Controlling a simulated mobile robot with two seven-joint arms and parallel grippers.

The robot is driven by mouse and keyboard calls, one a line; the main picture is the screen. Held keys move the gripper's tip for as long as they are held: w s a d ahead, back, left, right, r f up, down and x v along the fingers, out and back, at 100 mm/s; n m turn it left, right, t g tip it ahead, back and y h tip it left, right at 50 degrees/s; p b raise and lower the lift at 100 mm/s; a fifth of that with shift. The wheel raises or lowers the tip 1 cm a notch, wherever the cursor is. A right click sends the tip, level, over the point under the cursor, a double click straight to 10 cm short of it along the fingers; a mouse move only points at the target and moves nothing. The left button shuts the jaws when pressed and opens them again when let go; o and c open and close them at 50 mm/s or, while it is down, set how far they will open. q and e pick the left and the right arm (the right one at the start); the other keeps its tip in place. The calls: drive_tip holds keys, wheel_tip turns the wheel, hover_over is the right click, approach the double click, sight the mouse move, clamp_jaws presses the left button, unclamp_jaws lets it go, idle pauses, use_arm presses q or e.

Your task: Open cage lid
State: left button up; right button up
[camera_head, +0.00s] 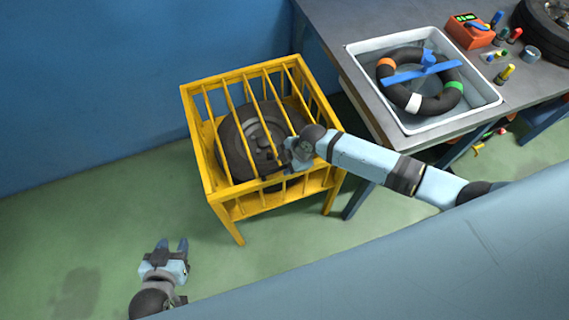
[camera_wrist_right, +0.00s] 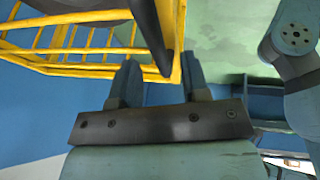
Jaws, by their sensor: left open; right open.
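The yellow cage (camera_head: 208,165) stands on the floor with its barred lid (camera_head: 231,90) lying shut across the top. A dark wheel (camera_head: 232,143) is inside it. My right gripper (camera_head: 289,157) is at the lid's near right part, open. In the right wrist view, the open fingers (camera_wrist_right: 158,82) are on either side of the end of a dark bar (camera_wrist_right: 152,35), by a yellow cage edge (camera_wrist_right: 177,38). I cannot tell whether they touch it. My left gripper (camera_head: 173,245) is open and empty, low at the left, apart from the cage.
A grey workbench (camera_head: 335,22) stands right of the cage. It carries a white basin (camera_head: 358,49) with a black tube (camera_head: 398,96), an orange device (camera_head: 468,33) and small coloured items. A blue wall (camera_head: 90,80) is behind. Green floor (camera_head: 60,225) is clear at left.

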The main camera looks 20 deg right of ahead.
drive_tip(key=shift+x, duration=0.8)
clamp_jaws()
drive_tip(key=shift+r, duration=0.1)
